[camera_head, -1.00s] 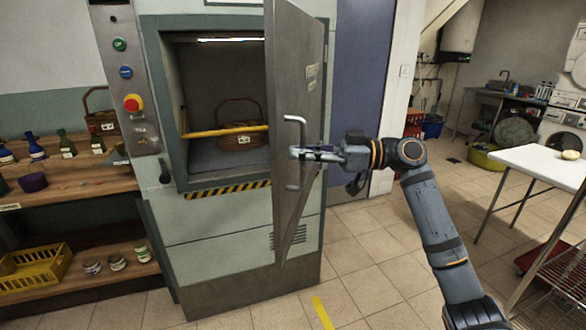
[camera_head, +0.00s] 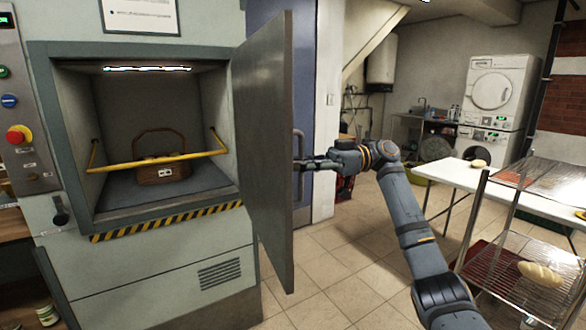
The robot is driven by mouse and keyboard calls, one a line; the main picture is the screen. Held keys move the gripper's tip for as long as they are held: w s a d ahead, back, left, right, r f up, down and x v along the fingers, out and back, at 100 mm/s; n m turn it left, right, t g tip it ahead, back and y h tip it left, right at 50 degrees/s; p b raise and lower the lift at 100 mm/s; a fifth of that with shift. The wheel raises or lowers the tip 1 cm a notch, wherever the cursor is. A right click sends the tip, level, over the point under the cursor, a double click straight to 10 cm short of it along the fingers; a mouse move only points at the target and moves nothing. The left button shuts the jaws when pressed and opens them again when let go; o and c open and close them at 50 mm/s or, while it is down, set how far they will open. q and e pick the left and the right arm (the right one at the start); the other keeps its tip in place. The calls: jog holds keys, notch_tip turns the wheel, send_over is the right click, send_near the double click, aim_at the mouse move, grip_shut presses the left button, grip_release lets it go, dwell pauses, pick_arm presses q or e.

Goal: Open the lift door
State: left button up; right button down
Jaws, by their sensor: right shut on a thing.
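The lift door (camera_head: 265,140) is a grey metal panel hinged on the right side of the lift (camera_head: 150,265). It stands wide open, swung out toward me. Its handle (camera_head: 299,140) is on the door's far right face and is partly hidden. My right gripper (camera_head: 304,165) is shut on the handle. Inside the open lift, a brown wicker basket (camera_head: 160,173) with a tag stands on the floor behind a yellow bar (camera_head: 130,166). My left gripper is not in view.
A control panel with a red emergency button (camera_head: 17,135) is at the left. A white table (camera_head: 445,182) and a wire rack (camera_head: 505,262) holding bread (camera_head: 540,273) stand at the right. The tiled floor (camera_head: 335,270) between the lift and the rack is clear.

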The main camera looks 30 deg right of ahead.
jog(key=shift+f, duration=0.1)
jog(key=c, duration=1.4)
grip_release()
jog(key=s+d, duration=0.2)
jog(key=d, duration=0.9)
jog(key=shift+s+d, duration=0.2)
jog(key=shift+d, duration=0.2)
